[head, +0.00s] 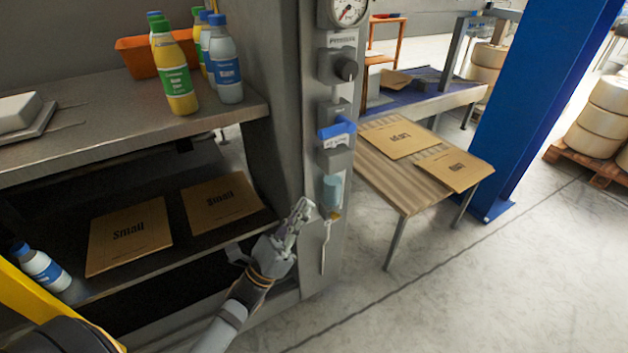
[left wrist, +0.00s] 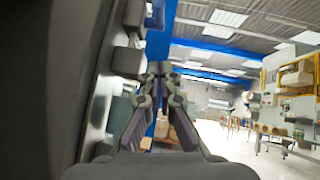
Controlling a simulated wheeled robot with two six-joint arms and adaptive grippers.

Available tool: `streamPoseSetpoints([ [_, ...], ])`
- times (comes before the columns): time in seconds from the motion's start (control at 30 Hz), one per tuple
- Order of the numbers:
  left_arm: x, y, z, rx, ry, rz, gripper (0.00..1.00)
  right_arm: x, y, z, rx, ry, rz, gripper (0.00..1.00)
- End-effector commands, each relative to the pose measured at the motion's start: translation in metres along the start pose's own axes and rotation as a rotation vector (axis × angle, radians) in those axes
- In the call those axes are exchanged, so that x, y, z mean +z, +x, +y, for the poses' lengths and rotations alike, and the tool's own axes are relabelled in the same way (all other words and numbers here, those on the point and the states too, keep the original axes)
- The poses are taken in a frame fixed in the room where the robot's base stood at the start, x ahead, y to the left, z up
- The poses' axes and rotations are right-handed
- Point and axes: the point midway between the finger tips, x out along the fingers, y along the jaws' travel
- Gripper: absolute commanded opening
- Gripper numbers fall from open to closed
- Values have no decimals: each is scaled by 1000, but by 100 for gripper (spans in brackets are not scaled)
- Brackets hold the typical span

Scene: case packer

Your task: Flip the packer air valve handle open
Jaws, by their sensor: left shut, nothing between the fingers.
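The air valve (head: 336,150) is on the grey machine post, with a blue handle (head: 338,128) that sticks out sideways, roughly level, across its body. My left gripper (head: 303,207) is shut and empty, below and left of the handle, in front of the post and near the pale blue filter bowl. It is apart from the handle; whether it touches the post I cannot tell. In the left wrist view the closed fingers (left wrist: 155,72) point along the machine side, which fills the left. My right gripper is not in view.
A pressure gauge (head: 343,10) and a dark knob (head: 345,70) sit above the valve. A shelf (head: 120,133) with bottles and flat cartons stands left. A slatted table (head: 400,190) with cartons stands right of the post. The floor at front right is clear.

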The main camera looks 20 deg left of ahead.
Motion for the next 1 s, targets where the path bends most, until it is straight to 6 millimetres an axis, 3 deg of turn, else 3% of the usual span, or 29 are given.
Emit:
streamPoseSetpoints([
  [0.43, 3, 95, 0, 2, -1, -6, 0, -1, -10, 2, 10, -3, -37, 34],
  [0.63, 23, 112, 0, 0, 1, -2, 0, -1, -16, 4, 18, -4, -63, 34],
  [1.0, 29, 118, 1, 3, -2, -1, 0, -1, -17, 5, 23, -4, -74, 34],
])
